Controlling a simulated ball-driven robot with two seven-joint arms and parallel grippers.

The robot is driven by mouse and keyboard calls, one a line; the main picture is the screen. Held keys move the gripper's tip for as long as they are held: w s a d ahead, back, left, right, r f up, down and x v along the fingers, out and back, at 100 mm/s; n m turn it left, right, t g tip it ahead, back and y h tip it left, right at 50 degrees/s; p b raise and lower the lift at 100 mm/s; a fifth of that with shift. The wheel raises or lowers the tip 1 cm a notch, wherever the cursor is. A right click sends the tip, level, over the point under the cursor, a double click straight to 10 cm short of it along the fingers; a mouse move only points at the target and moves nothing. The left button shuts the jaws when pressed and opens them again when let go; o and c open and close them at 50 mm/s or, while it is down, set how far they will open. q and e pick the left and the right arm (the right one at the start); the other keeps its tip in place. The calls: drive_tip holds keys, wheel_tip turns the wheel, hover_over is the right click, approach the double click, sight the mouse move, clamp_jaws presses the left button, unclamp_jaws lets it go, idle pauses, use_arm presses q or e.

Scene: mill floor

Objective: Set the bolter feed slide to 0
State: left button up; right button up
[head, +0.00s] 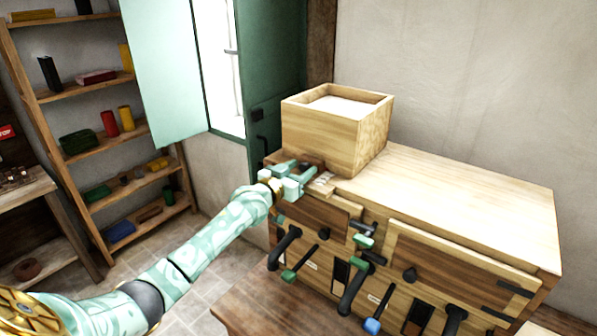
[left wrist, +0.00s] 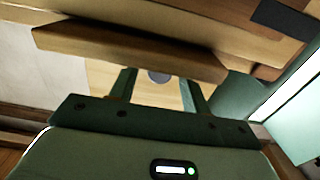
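The bolter (head: 470,195) is a pale wooden chest with a square hopper box (head: 335,135) on its top left. A small pale marked plate (head: 322,180) lies by the hopper's foot; its marks are too small to read. My left gripper (head: 300,178) is at the chest's top left edge, just left of this plate. In the left wrist view its fingers (left wrist: 160,90) stand apart, with a wooden panel and a grey round knob (left wrist: 159,76) seen between them. My right gripper is not in view.
Several dark handles with green or blue ends, such as the blue-ended one (head: 372,326), stick out of the chest's front. A green shutter (head: 170,70) and window are behind. Shelves (head: 110,150) stand at the left. The chest top right of the hopper is clear.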

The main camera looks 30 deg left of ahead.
use_arm(q)
drive_tip(key=shift+s, duration=0.1)
drive_tip(key=shift+s+f, duration=0.1)
drive_tip(key=shift+s, duration=0.2)
drive_tip(key=s+a, duration=0.1)
drive_tip(key=s, duration=1.4)
drive_tip(key=shift+s, duration=0.25)
drive_tip(key=shift+a, duration=0.1)
